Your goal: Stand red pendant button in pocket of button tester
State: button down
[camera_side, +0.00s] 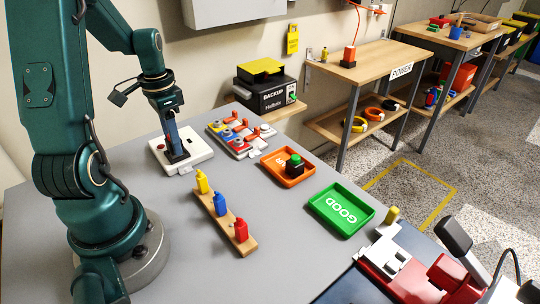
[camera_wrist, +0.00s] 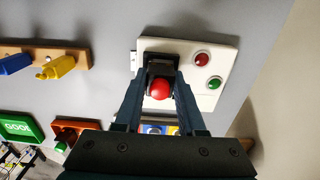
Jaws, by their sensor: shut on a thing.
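The red pendant button (camera_wrist: 159,89) shows its round red top and a dark body between my gripper's fingers in the wrist view. My gripper (camera_wrist: 158,98) is shut on it; in the side view my gripper (camera_side: 174,146) points down over the button tester. The button tester (camera_side: 199,147) is a white plate with a dark square pocket (camera_side: 177,157). In the wrist view the tester (camera_wrist: 215,97) also shows a red lamp and a green lamp. The button is upright at the pocket; I cannot tell how deep it sits, as the fingers hide its lower part.
A white rack (camera_side: 245,153) of several coloured pieces is right of the tester. An orange tray (camera_side: 276,161) holds a black box with a green button. A green GOOD tray (camera_side: 321,212) is empty. A wooden strip (camera_side: 221,222) holds yellow, blue and red pieces.

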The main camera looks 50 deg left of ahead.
jog(key=shift+f, duration=0.3)
dwell(0.6)
jog(key=shift+r, duration=0.3)
jog(key=shift+f, duration=0.15)
dwell(1.8)
jog(key=shift+f, duration=0.3)
dwell(1.5)
jog(key=shift+r, duration=0.25)
